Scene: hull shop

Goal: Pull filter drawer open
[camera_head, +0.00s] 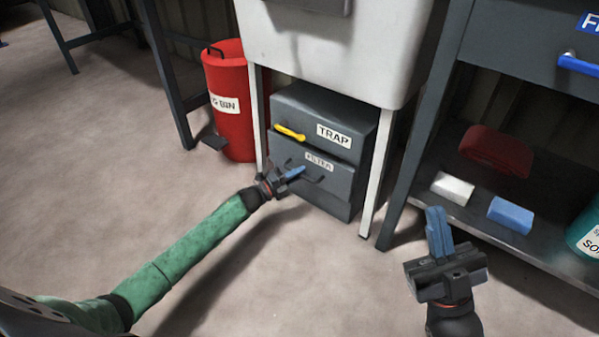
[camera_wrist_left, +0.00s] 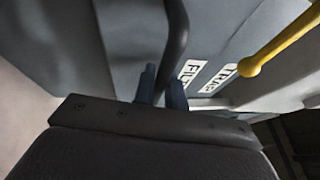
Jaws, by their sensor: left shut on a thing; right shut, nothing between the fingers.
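The filter drawer (camera_head: 325,195) is the lower grey front of a cabinet under a white basin, with a "FILTER" label (camera_head: 319,161) and a dark bar handle. My left gripper (camera_head: 294,173) is at that handle. In the left wrist view the dark handle bar (camera_wrist_left: 177,45) runs between the blue fingers (camera_wrist_left: 162,88), which are shut on it. My right gripper (camera_head: 438,228) is shut and empty, low at the right, apart from the cabinet.
Above is the "TRAP" front (camera_head: 334,135) with a yellow handle (camera_head: 289,132). A red bin (camera_head: 232,110) stands left of the cabinet. Floor before the cabinet is clear.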

